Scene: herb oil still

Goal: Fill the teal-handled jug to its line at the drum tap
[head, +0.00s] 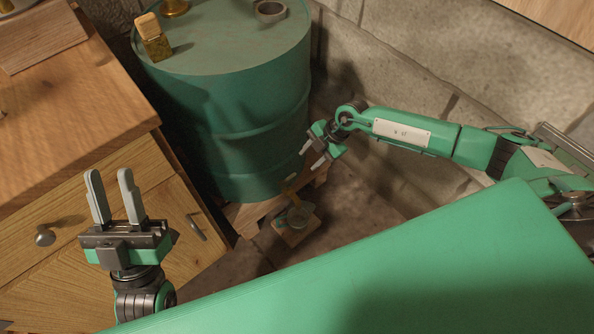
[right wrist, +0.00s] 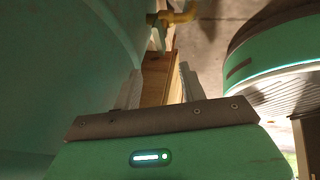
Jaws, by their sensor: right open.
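The green drum (head: 235,120) stands against the stone wall in the head view. Its yellow brass tap (head: 291,184) sits low at the drum's front right; it also shows at the top of the right wrist view (right wrist: 181,15). Below the tap, a small round vessel (head: 297,216), seen from above, stands on a wooden board; a teal bit at its left looks like the jug's handle. Its fill line and level cannot be made out. My right gripper (head: 311,156) is open and empty beside the drum, above the tap. My left gripper (head: 109,172) is open and empty, fingers up, before the cabinet.
A wooden cabinet (head: 75,125) with a knob and a handle fills the left. A wooden stand (head: 243,216) is under the drum. A small block-like item (head: 153,38) and a grey ring (head: 270,11) lie on the drum top. The floor right of the board is clear.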

